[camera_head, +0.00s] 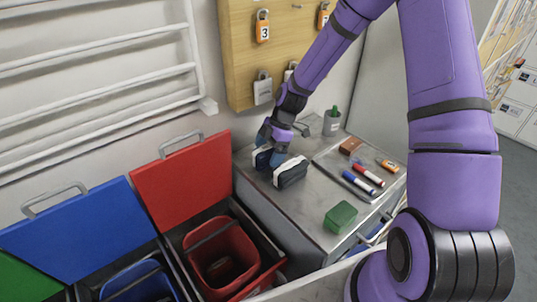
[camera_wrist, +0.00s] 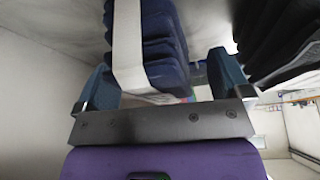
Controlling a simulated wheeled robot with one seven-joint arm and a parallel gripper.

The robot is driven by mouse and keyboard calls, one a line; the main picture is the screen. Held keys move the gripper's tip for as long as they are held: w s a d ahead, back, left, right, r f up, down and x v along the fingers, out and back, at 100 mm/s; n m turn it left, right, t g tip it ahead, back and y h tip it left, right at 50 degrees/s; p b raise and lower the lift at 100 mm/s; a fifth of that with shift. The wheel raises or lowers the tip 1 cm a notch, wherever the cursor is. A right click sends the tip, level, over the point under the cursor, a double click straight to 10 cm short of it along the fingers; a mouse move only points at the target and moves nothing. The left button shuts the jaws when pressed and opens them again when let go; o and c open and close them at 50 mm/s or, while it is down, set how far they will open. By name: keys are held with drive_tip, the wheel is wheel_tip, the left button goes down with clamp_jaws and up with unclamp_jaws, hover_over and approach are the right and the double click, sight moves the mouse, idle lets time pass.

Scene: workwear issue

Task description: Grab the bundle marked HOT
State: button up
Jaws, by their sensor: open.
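A navy folded bundle with a white band (camera_wrist: 172,45) stands between the two fingers of my gripper (camera_wrist: 158,68) in the wrist view. The fingers are apart, one on each side of it; I cannot tell whether either touches it. A black bundle (camera_wrist: 272,40) is just right of the right finger. In the head view, my gripper (camera_head: 270,149) is low over the metal cabinet top, at the navy bundle (camera_head: 262,159), which it partly hides. The dark bundle with a pale band (camera_head: 291,173) lies beside it. No HOT marking is legible on either bundle.
The metal cabinet top (camera_head: 262,190) also holds a green box (camera_head: 341,217), a tray (camera_head: 330,160) with markers, and a grey cup (camera_head: 332,124). Red (camera_head: 218,255) and blue (camera_head: 140,283) bins stand open at left. A padlock board (camera_head: 240,50) hangs behind.

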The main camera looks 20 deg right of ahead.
drive_tip(key=shift+c, duration=0.4)
drive_tip(key=c, duration=1.2)
drive_tip(key=shift+o, duration=0.2)
drive_tip(key=shift+r, duration=0.25)
